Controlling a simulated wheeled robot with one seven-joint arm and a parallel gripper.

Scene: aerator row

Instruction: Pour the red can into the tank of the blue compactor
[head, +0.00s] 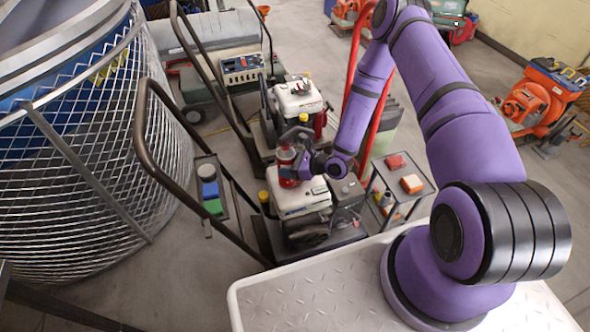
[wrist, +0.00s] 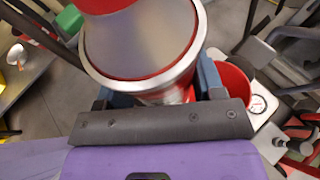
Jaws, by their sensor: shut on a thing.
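The red can (head: 287,166) is in my gripper (head: 297,158), above the left side of the nearer engine's white tank (head: 302,197). In the head view it looks about upright. In the wrist view the can (wrist: 145,45) fills the top middle, with a silver side and red parts. My gripper (wrist: 160,100) is shut on it, with blue-grey fingers on both sides. Beside it, lower right, are a red round part (wrist: 236,85) and a small white gauge (wrist: 257,104). No machine body shows clearly as blue, so I cannot tell which is the compactor.
A second machine with a white tank (head: 297,97) stands just behind. A curved dark handle (head: 142,130) rises at the left. A small tray (head: 225,212) holds coloured blocks, and a side stand (head: 424,187) holds red and orange ones. A large mesh cage (head: 80,190) blocks the left.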

